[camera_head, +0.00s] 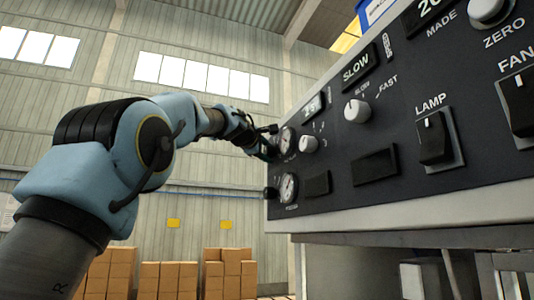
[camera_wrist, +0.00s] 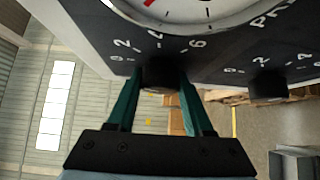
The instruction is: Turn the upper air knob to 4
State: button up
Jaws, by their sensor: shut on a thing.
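My gripper (camera_head: 267,146) is at the left edge of the dark control panel, beside the upper gauge. In the wrist view its two teal fingers (camera_wrist: 158,82) are shut on the upper air knob (camera_wrist: 160,72), a small dark knob. Printed numbers 0, 2, 4 and 6 show around it. Its pointer mark cannot be made out, so I cannot tell its setting. In the head view my gripper covers this knob. The lower air knob (camera_head: 270,192) is free, below it; in the wrist view it (camera_wrist: 268,88) is to the right, with its own numbers.
An upper gauge (camera_head: 287,140) and a lower gauge (camera_head: 288,187) sit close to the knobs. A white knob (camera_head: 309,144), a speed knob (camera_head: 356,110) and a lamp switch (camera_head: 434,138) are farther right. Cardboard boxes (camera_head: 168,277) stand in the background.

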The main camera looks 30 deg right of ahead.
grip_shut()
jog(key=shift+f+b, duration=0.15)
jog(key=shift+b, duration=0.25)
jog(key=m+b, duration=0.1)
jog(key=b, duration=0.1)
jog(key=h+b, duration=0.1)
jog(key=b, duration=0.2)
jog(key=shift+f+m+t+h, duration=0.3)
jog(key=shift+f+m+t, duration=0.05)
jog(key=shift+m+t, duration=0.05)
jog(key=m+h+b, duration=0.1)
jog(key=b, duration=0.2)
jog(key=m+h+b, duration=0.2)
jog(key=m+b, duration=0.1)
jog(key=shift+r, duration=0.2)
jog(key=shift+s+r+m+g+h+b, duration=0.1)
jog(key=shift+r+m+g+h+b, duration=0.1)
jog(key=shift+m+h+b, duration=0.4)
jog(key=shift+r+m+g+h+b, duration=0.15)
jog(key=shift+m+h+b, duration=0.15)
jog(key=shift+m+h, duration=0.6)
jog(key=shift+m, duration=0.4)
